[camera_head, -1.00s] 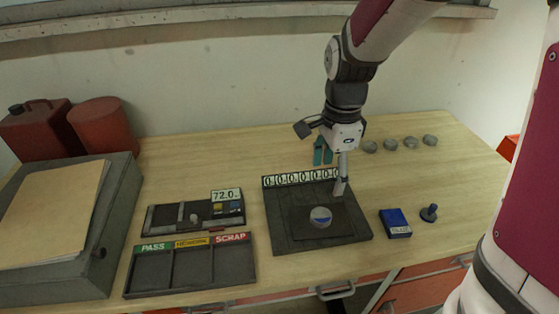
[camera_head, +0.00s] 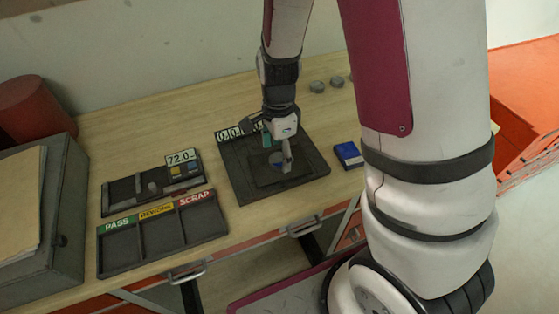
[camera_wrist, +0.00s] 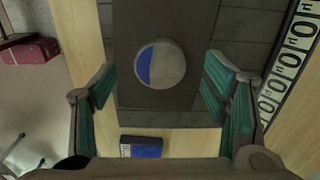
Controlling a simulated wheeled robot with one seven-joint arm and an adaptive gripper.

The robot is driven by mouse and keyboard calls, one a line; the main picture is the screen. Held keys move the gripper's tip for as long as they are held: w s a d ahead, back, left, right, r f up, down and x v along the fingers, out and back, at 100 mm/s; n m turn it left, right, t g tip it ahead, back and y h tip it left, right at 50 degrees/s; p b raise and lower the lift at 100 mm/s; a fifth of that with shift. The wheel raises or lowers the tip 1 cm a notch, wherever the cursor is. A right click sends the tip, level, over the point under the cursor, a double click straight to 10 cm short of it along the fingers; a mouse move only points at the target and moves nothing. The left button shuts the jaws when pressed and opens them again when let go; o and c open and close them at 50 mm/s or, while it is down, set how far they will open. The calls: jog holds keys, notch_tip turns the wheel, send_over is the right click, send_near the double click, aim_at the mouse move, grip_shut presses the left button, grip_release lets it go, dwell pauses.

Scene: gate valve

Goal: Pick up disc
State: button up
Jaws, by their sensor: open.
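The disc is round and grey with a blue segment. In the wrist view the disc (camera_wrist: 168,64) lies flat on a dark raised plate (camera_wrist: 150,15). In the head view the disc (camera_head: 276,159) is partly hidden by my gripper (camera_head: 287,160). My gripper (camera_wrist: 160,78) is open, with its green-padded fingers on either side of the disc in the wrist view, apart from it. Nothing is between the pads in contact. The height left above the plate is hard to tell.
A numbered strip (camera_wrist: 285,60) borders the plate's back. A blue box (camera_head: 348,153) lies to its right. A sorting tray (camera_head: 160,235) labelled PASS, a middle label and SCRAP, and a gauge (camera_head: 150,187) reading 72.0 stand left. Grey discs (camera_head: 317,87) sit behind.

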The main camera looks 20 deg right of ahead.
jog(key=shift+f, duration=1.1)
jog(key=c, duration=1.6)
jog(key=shift+o, duration=0.2)
jog(key=shift+r, duration=0.15)
jog(key=shift+r, duration=0.5)
notch_tip(320, 180, up, 2)
jog(key=shift+w+r, duration=0.1)
jog(key=s+d+p, duration=0.2)
jog(key=s+d, duration=0.1)
jog(key=s, duration=0.4)
jog(key=s+d+r+p, duration=0.1)
jog(key=s+d+p, duration=0.1)
jog(key=s, duration=0.6)
jog(key=shift+d+r, duration=0.3)
jog(key=shift+d, duration=0.55)
